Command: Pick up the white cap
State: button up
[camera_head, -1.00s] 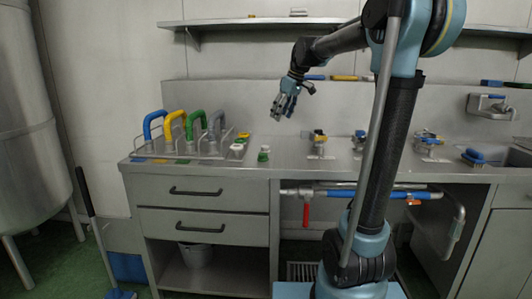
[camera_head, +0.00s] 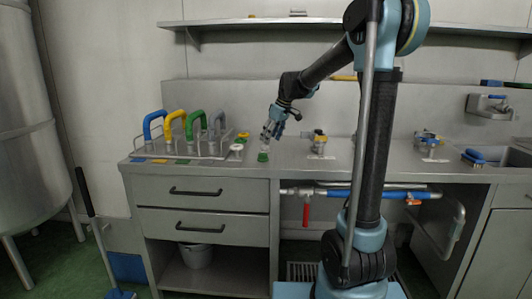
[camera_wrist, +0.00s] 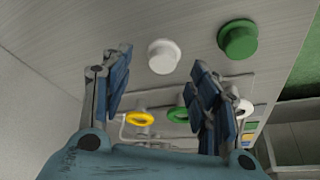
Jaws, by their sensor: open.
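The white cap (camera_head: 237,147) sits on the steel counter, in front of the right end of the handle rack. In the wrist view the round white cap (camera_wrist: 163,55) lies beyond the fingertips, in the gap between the two fingers, not touched. My gripper (camera_head: 270,132) hangs above the counter, to the right of the white cap and close above a green cap (camera_head: 263,157). In the wrist view my gripper (camera_wrist: 163,70) is open, with nothing between its blue fingers. The green cap (camera_wrist: 238,39) lies to the right of the white cap there.
The rack (camera_head: 205,153) with blue, yellow, green and grey handles stands on the left of the counter. A valve with a yellow part (camera_head: 319,140) stands to the right of my gripper. A shelf (camera_head: 240,23) runs along the wall above.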

aim_at(265, 146)
jog(key=x, duration=0.4)
jog(key=shift+a+r, duration=0.1)
jog(key=shift+a, duration=0.3)
jog(key=shift+w+a+f, duration=0.1)
jog(key=shift+a+f, duration=0.05)
jog(key=shift+f, duration=0.45)
jog(key=shift+c, duration=0.2)
jog(key=c, duration=1)
